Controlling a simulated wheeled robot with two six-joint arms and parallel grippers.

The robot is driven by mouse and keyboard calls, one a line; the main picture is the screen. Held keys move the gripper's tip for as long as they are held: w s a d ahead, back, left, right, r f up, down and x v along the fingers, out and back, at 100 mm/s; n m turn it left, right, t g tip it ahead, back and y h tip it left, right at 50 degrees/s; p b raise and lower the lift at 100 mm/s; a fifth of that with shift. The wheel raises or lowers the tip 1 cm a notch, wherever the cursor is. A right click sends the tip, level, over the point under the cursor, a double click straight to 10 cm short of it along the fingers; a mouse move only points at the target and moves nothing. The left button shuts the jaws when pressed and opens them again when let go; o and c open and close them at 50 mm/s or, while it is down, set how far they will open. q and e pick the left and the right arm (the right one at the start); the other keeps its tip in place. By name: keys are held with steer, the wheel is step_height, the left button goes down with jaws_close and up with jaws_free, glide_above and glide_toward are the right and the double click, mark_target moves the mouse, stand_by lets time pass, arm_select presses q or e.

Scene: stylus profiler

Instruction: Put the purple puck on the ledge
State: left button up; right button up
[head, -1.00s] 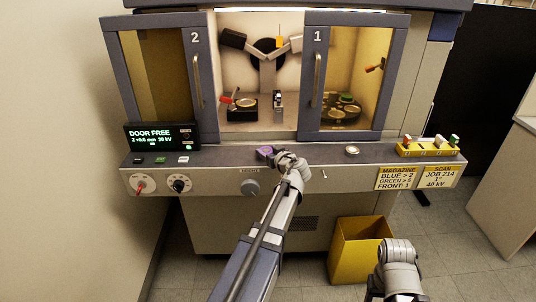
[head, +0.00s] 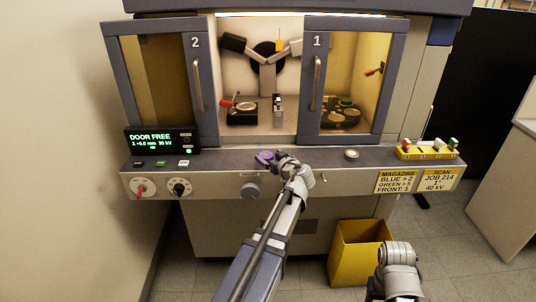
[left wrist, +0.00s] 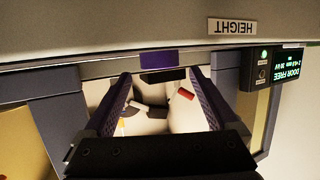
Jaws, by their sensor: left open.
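The purple puck (head: 265,156) is at the front ledge (head: 225,160) of the machine, left of the middle, and appears to rest on it. My left gripper (head: 279,158) is right beside the puck in the head view and partly covers it. In the left wrist view the puck (left wrist: 158,60) shows in the gap beyond the two fingertips (left wrist: 160,78). The jaws are open, and I cannot tell whether a finger touches the puck. My right arm (head: 398,262) shows at the bottom right; its gripper is out of view.
Sliding doors 2 (head: 195,85) and 1 (head: 317,80) flank an open chamber behind the ledge. A small round silver item (head: 352,154) sits on the ledge to the right. A yellow holder (head: 428,153) stands at its right end. A yellow bin (head: 358,250) is on the floor.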

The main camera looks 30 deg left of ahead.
arm_select(q)
steer(key=p+v, duration=0.2)
steer(key=v, duration=0.7)
steer(key=shift+s+d+r, duration=0.2)
steer(key=shift+s+d, duration=0.05)
steer(key=s+d+f+m+g+h, duration=0.3)
steer(key=s+d+f+m, duration=0.2)
steer(key=s+d, duration=0.2)
steer(key=s+d+f+m+g+h, duration=0.3)
steer(key=s+d, duration=0.4)
steer(key=d, duration=0.4)
steer(key=s+d+f+m+g+h, duration=0.2)
steer(key=s+d+f+m+h, duration=0.2)
steer(key=d, duration=0.5)
steer(key=s+f+m, duration=0.2)
steer(key=s+f, duration=0.1)
steer(key=shift+d+f+m+g+h, duration=0.2)
steer(key=shift+d+m+g+h, duration=0.1)
steer(key=shift+g, duration=0.1)
step_height(320, 180, up, 9)
steer(key=p, duration=0.9)
